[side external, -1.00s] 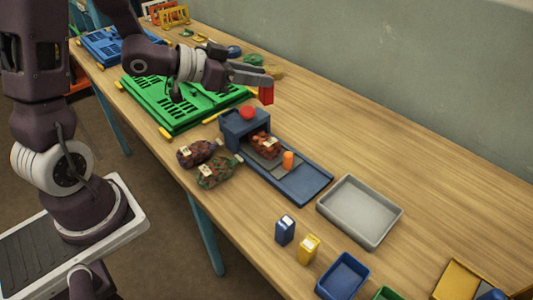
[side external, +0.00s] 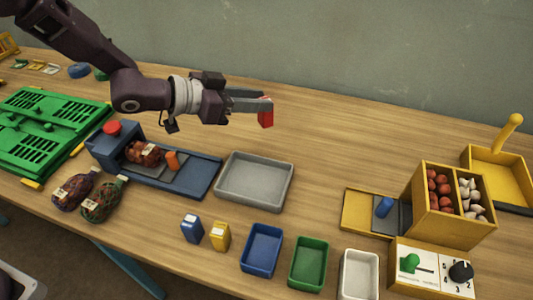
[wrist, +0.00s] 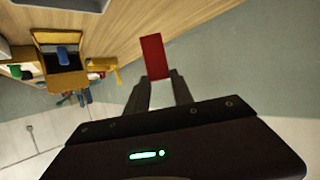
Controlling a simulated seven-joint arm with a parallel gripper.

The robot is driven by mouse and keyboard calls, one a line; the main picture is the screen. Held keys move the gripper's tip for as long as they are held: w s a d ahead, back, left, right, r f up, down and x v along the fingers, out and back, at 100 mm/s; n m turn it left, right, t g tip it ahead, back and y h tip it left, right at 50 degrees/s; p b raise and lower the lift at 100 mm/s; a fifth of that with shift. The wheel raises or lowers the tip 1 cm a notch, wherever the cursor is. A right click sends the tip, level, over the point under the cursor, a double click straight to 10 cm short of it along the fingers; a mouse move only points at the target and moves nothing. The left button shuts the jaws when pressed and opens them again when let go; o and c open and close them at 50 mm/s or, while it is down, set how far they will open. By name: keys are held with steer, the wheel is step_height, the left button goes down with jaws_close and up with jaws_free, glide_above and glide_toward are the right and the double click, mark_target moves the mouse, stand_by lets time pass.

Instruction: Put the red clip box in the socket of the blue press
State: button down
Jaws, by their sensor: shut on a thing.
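My gripper (side external: 257,104) is shut on the red clip box (side external: 266,113), holding it in the air above the table behind the grey tray. In the wrist view, the red clip box (wrist: 154,54) sticks out beyond the fingertips (wrist: 158,79). The blue press (side external: 196,180) lies on the table to the left of and below my gripper. It has a red button (side external: 112,128) on its raised left end, and an orange peg (side external: 172,161). A filled sack (side external: 144,153) lies on the press beside the peg. I cannot make out the socket clearly.
A grey tray (side external: 285,192) stands right of the press. Blue (side external: 191,229) and yellow (side external: 220,237) clip boxes stand in front. Two sacks (side external: 103,200) lie left. Small bins (side external: 308,258) and a yellow divided box (side external: 440,233) stand right. The table behind the tray is clear.

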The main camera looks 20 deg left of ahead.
steer(key=f, duration=1)
steer(key=shift+d, duration=0.25)
steer(key=shift+f, duration=0.1)
steer(key=c, duration=1.1)
jaws_free()
steer(key=v, duration=1.2)
